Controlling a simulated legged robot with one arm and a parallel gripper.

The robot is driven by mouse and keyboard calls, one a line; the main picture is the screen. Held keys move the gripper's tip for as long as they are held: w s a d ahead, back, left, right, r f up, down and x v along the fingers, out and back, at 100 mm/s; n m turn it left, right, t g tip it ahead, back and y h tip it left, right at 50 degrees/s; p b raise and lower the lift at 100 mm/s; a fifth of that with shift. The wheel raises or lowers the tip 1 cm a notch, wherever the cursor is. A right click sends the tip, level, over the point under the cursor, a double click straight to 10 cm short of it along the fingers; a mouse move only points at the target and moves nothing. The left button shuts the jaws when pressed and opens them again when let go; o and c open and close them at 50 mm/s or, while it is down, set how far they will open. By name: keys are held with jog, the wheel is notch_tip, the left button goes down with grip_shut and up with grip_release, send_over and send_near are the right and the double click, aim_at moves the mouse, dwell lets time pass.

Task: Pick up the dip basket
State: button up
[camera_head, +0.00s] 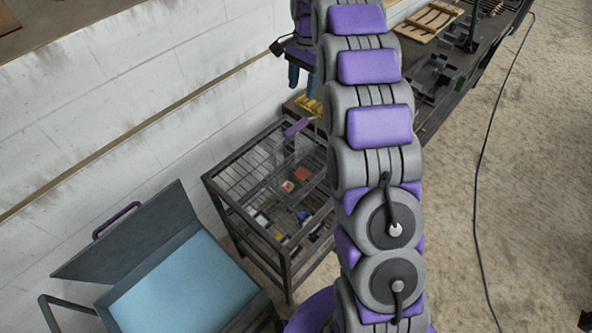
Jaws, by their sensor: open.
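What looks like the dip basket (284,172) is a see-through mesh box on the dark slatted rack (228,187), in the middle of the head view. A purple bar, seemingly its handle, rises at its upper right. Small red and orange pieces show in or behind it. My arm hides what lies to its right. My gripper (302,82) has blue fingers pointing down. It is open and empty, above the basket in the picture and apart from it.
A tank (180,290) of pale blue liquid with a raised grey lid (125,240) stands lower left. A white block wall runs behind. A dark bench (455,75) with parts and a wooden pallet (430,20) is upper right. A cable crosses the open floor at right.

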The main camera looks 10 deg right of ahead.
aim_at(296, 133)
jog(key=f, duration=0.4)
jog(key=a+f+p, duration=0.1)
jog(key=f, duration=0.7)
jog(key=shift+s+a+p, duration=0.15)
jog(key=shift+s+p, duration=0.1)
jog(key=shift+p, duration=0.05)
jog(key=shift+s+a+f+p, duration=0.15)
jog(key=shift+f+p, duration=0.1)
jog(key=shift+f, duration=0.6)
jog(key=shift+s+a+f+p, duration=0.1)
jog(key=shift+a+f+p, duration=0.1)
jog(key=shift+f, duration=0.7)
jog(key=shift+s+a+f+p, duration=0.1)
jog(key=shift+f+p, duration=0.15)
jog(key=shift+f, duration=0.6)
grip_shut()
